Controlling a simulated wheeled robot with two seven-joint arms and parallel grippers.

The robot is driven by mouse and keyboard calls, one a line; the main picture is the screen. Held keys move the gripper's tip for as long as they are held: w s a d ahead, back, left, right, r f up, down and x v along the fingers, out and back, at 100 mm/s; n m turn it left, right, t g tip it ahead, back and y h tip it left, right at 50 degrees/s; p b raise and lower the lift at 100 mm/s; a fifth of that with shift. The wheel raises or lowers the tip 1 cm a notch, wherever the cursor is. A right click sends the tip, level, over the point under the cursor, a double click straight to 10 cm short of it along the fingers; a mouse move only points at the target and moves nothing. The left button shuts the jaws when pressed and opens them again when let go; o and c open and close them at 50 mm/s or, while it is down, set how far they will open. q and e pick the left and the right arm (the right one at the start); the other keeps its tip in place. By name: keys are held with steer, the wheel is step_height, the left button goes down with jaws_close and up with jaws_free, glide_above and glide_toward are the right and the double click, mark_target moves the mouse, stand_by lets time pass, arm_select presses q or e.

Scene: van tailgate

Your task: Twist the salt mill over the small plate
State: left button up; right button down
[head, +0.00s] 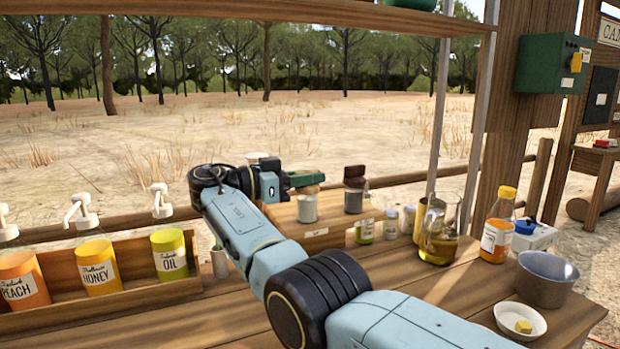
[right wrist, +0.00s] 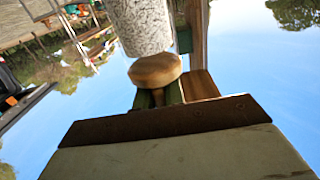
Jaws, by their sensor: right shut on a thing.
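The salt mill (head: 307,208) has a pale speckled body and a light wooden top. It is upright at the wooden spice box, and I cannot tell whether its base touches the box. The right wrist view shows its body (right wrist: 142,25) and round knob (right wrist: 155,70) close up, the picture being upside down. My right gripper (head: 303,179), with green fingers, is shut on the mill at its top. A small white plate (head: 537,331) with a yellow cube on it lies at the lower right of the counter, far from the mill. My left gripper is not in view.
A dark-topped mill (head: 354,200) stands just right of the salt mill. Small jars, a glass oil jug (head: 440,235), an orange-labelled bottle (head: 495,236) and a grey bowl (head: 547,278) stand toward the plate. Pump bottles (head: 98,268) are at left. The counter front (head: 455,295) is clear.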

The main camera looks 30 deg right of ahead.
mark_target(306, 171)
steer(key=shift+a+r, duration=0.1)
steer(key=shift+a, duration=0.15)
steer(key=c, duration=1.4)
jaws_free()
steer(key=shift+a, duration=0.2)
steer(key=o, duration=0.5)
steer(key=shift+d, duration=0.25)
steer(key=shift+o, duration=1.1)
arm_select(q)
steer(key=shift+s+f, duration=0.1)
arm_select(e)
steer(key=shift+r, duration=0.15)
step_height(306, 171, up, 9)
steer(key=p, duration=0.2)
steer(key=shift+p, duration=0.3)
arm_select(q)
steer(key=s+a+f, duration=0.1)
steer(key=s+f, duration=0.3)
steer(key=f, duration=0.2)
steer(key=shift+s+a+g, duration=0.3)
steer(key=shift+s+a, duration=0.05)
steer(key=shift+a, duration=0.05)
arm_select(e)
steer(key=shift+r, duration=0.4)
